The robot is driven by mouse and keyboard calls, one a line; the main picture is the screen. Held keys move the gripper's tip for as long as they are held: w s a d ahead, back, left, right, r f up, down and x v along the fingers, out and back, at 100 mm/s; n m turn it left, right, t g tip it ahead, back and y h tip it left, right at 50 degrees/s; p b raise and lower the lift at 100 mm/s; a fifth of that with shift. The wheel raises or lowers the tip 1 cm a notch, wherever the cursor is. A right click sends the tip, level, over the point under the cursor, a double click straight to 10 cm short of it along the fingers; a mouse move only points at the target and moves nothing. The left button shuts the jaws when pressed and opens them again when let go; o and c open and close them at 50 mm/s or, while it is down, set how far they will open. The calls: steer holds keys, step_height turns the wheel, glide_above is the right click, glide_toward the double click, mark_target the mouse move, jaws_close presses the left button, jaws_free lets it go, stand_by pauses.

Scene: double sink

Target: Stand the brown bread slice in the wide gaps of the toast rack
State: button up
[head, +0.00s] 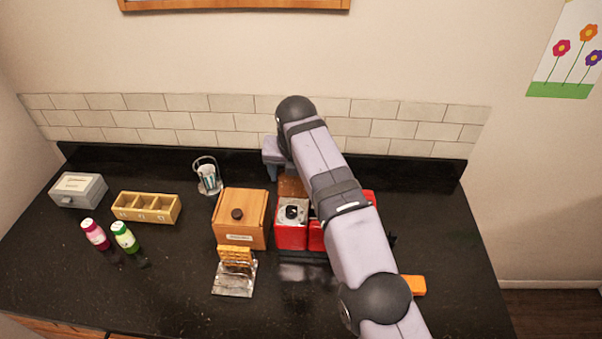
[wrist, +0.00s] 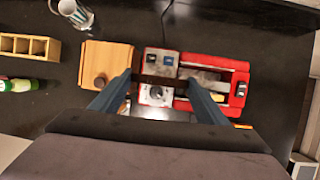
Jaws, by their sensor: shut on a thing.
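My gripper (wrist: 160,78) is shut on the brown bread slice (head: 291,187), which shows partly below the gripper in the head view, behind the red toaster. In the wrist view the fingers stand wide apart with the slice seen nearly edge-on between them, above the toaster. My arm hides part of the area around the gripper in the head view.
The red toaster (head: 291,236) lies partly under my arm. A wooden box with a knob (head: 240,220) stands left of it. The front-left counter is clear.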

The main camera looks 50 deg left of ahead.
steer(key=s+d+f, duration=0.1)
steer(key=s+f, duration=0.2)
steer(key=s, duration=0.4)
steer(key=s+f, duration=0.3)
steer(key=s, duration=0.5)
steer(key=s+d+f+g+b, duration=0.1)
steer(key=s+f, duration=0.3)
steer(key=s, duration=0.3)
steer(key=shift+s+d+y, duration=0.3)
steer(key=shift+s+y, duration=0.05)
steer(key=shift+y, duration=0.05)
steer(key=shift+f, duration=0.1)
steer(key=shift+f, duration=0.2)
steer(key=shift+f+b, duration=3.3)
steer(key=shift+f, duration=0.15)
